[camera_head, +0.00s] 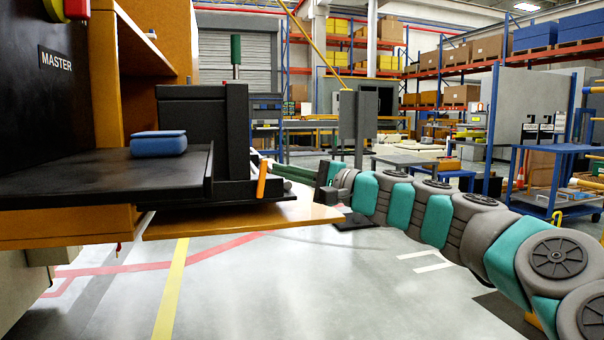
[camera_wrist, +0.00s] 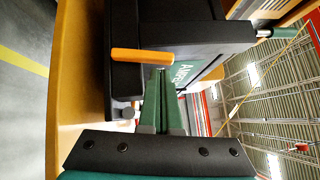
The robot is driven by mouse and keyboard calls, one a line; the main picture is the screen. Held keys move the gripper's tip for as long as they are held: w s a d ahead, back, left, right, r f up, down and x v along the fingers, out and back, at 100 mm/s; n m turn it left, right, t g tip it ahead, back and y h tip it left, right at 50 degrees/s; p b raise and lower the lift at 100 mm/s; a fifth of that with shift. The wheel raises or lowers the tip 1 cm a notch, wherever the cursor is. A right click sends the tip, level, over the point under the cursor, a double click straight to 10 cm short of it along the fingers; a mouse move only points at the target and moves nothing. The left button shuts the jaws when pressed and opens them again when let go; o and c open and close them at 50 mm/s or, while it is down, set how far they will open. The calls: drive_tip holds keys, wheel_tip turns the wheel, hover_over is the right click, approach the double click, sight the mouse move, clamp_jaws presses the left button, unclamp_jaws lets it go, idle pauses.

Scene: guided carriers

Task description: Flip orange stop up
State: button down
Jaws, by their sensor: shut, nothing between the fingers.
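The orange stop (camera_head: 262,180) is a short bar at the right end of the black fixture (camera_head: 200,118). It stands nearly upright, leaning slightly to the right at the top. In the wrist view, which is turned on its side, the stop (camera_wrist: 142,56) lies across the picture in front of the black block. My gripper (camera_head: 273,167) reaches in from the right with green fingers. In the wrist view its fingertips (camera_wrist: 160,70) are together and empty, close to the stop's upper end. I cannot tell whether they touch it.
A blue block (camera_head: 158,144) lies on the black tray left of the fixture. The orange-yellow shelf edge (camera_head: 245,222) runs beneath the fixture. The floor in front is open, with yellow and red lines.

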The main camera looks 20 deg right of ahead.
drive_tip(key=shift+a, duration=0.25)
drive_tip(key=shift+a+r+n+g+h+p, duration=0.2)
drive_tip(key=shift+r+n+g+h+p, duration=0.15)
drive_tip(key=shift+n+p, duration=0.2)
drive_tip(key=shift+a+r+n+p, duration=0.2)
drive_tip(key=shift+r+n+p, duration=0.05)
drive_tip(key=shift+p, duration=0.1)
drive_tip(key=shift+a+r+n+g+h+p, duration=0.2)
drive_tip(key=shift+a+n+g+h+p, duration=0.45)
drive_tip(key=shift+a+n+h+p, duration=0.25)
drive_tip(key=shift+a+r+n+g+h+p, duration=0.2)
drive_tip(key=shift+a+n+g+h+p, duration=0.45)
drive_tip(key=shift+a+n+h, duration=0.3)
drive_tip(key=shift+d, duration=0.15)
